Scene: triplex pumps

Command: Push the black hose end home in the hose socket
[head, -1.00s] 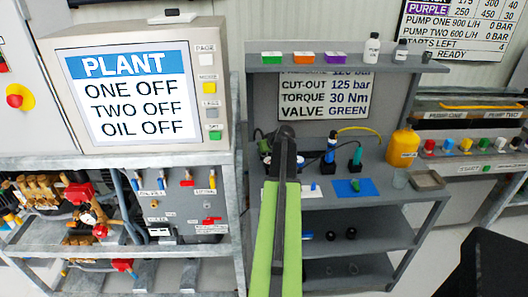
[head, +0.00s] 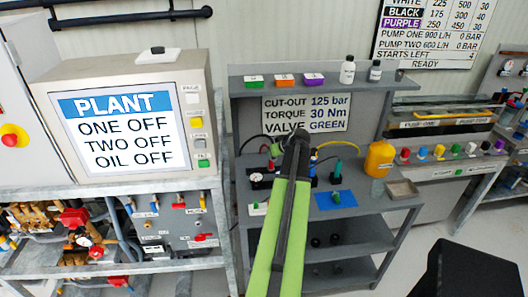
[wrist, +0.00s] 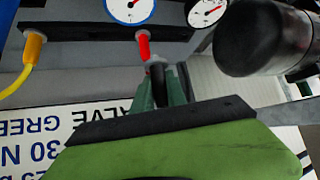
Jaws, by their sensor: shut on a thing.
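My gripper (wrist: 160,98) shows in the wrist view with its dark green fingers closed around a thin black piece, the black hose end (wrist: 157,76). A grey collar lies just beyond it, and a red fitting (wrist: 143,48) is close behind on a dark bar. I cannot tell whether the hose end touches either, nor which part is the hose socket. In the head view my black gripper head (head: 298,140) is in front of the bench's back board, below the sign; its fingers and the hose end are hidden there.
A yellow hose (wrist: 33,62) and gauges (wrist: 131,8) are near the gripper in the wrist view. The bench (head: 375,200) carries a yellow bottle (head: 379,160), a blue mat (head: 335,200) and a tray (head: 402,189). A shelf (head: 400,86) with bottles runs above.

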